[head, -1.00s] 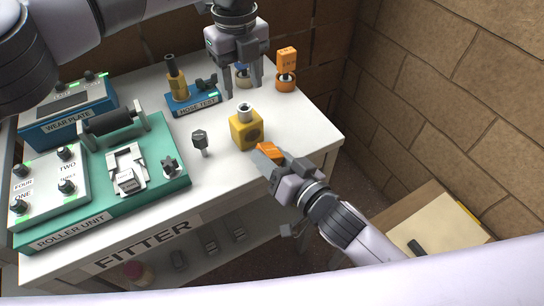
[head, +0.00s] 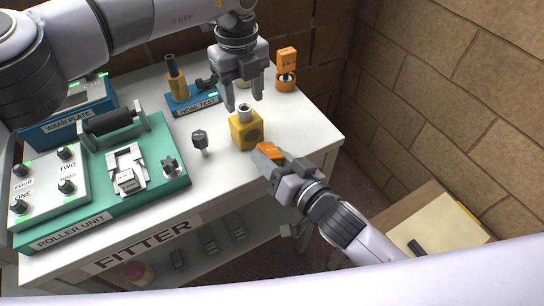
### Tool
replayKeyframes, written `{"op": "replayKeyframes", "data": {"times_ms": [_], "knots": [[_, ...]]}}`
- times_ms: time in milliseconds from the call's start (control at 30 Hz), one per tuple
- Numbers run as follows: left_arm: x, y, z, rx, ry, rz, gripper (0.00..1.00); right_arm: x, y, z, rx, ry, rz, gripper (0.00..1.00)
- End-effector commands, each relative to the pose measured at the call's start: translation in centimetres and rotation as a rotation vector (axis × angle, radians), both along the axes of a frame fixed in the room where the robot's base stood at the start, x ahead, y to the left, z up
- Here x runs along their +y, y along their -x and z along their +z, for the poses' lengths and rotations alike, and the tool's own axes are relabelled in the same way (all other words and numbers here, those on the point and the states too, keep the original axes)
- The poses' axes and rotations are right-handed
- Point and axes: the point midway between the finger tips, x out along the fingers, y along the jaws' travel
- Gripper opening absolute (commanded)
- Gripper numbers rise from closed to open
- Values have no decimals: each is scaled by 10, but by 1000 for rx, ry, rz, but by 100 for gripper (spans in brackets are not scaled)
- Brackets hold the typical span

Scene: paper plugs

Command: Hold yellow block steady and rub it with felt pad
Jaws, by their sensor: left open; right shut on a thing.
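The yellow block (head: 246,131) stands on the white bench top with a grey metal ring on its top and a dark round mark on one side. My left gripper (head: 243,106) is open just above the block, its fingers pointing down near the ring; I cannot tell whether they touch it. My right gripper (head: 270,155) is shut on an orange-backed pad with a grey face (head: 268,151), which I take for the felt pad. The pad is at the block's lower right, close to it; a slight gap seems to show.
A grey knob-like part (head: 200,139) stands left of the block. The green roller unit (head: 165,190) and blue hose test stand (head: 195,103) are farther left. The bench's right edge is near.

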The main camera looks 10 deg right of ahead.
Motion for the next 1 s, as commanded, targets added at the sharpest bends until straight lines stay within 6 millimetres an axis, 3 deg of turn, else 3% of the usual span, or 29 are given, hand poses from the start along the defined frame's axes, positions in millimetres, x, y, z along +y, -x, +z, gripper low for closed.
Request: {"op": "replayKeyframes", "data": {"times_ms": [500, 767, 933, 1000], "knots": [[0, 0, -25, 0, 0, -1, 54, 0, 0, 0, 0, 0, 0, 22], [0, 0, -27, 0, 1, 0, 54, 0, 0, 0, 0, 0, 0, 22], [0, 0, -26, 0, 1, 0, 0, 0, 0, 0, 0, 0, 0, 22], [0, 0, -26, 0, 1, 0, 0, 0, 0, 0, 0, 0, 0, 22]]}}
